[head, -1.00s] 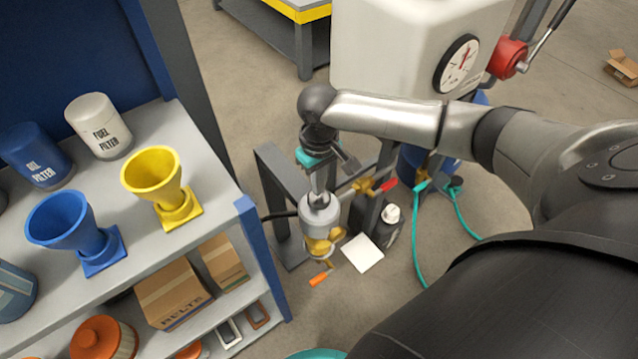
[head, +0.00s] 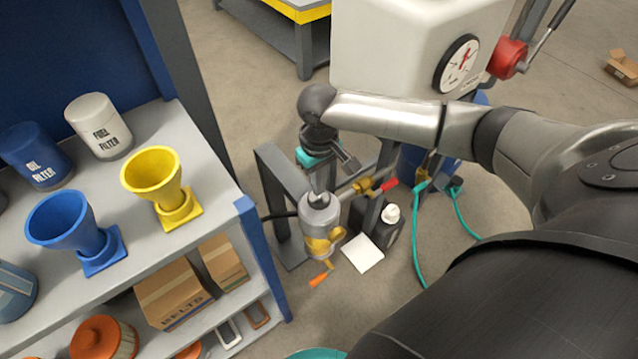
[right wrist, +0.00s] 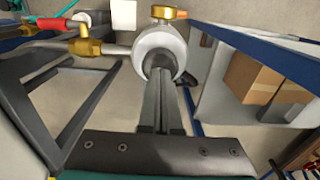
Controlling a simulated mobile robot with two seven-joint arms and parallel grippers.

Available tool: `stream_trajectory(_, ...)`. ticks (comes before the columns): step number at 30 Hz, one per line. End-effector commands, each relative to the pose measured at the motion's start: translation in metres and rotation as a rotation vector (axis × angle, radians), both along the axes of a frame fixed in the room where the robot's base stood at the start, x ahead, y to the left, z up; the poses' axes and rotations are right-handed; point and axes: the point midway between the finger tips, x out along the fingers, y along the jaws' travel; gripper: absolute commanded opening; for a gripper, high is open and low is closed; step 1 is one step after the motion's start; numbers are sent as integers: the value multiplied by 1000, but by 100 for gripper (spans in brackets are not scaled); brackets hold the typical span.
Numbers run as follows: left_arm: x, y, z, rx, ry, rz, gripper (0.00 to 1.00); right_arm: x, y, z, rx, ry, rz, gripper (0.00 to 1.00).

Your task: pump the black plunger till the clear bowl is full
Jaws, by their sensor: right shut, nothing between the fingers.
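My right gripper (head: 320,188) reaches down from the teal-banded wrist, its fingers shut with nothing between them. The fingertips are at the top of the grey filter head (head: 318,214). The right wrist view also shows the shut fingers (right wrist: 160,85) ending on the round pale head (right wrist: 172,42). A dark ring shows at the fingertips there; the black plunger is mostly hidden by them, so its height cannot be told. The clear bowl (head: 320,246) hangs under the head with amber colour showing in it; its fill level cannot be read. My left gripper is out of view.
A grey shelf (head: 215,195) with a blue post stands left, bearing yellow (head: 153,175) and blue (head: 62,222) funnels. A brass valve with red handle (head: 388,184), a black bottle (head: 388,228) and a white sheet (head: 362,253) are right of the bowl. A white tank (head: 385,50) stands behind.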

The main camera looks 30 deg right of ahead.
Motion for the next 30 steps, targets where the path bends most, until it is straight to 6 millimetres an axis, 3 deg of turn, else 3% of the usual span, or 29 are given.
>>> stream_trajectory(8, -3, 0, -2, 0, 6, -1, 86, 0, 0, -1, 0, 0, 0, 0)
stream_trajectory(30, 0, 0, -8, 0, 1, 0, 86, 0, 0, -31, -1, 0, 0, 0)
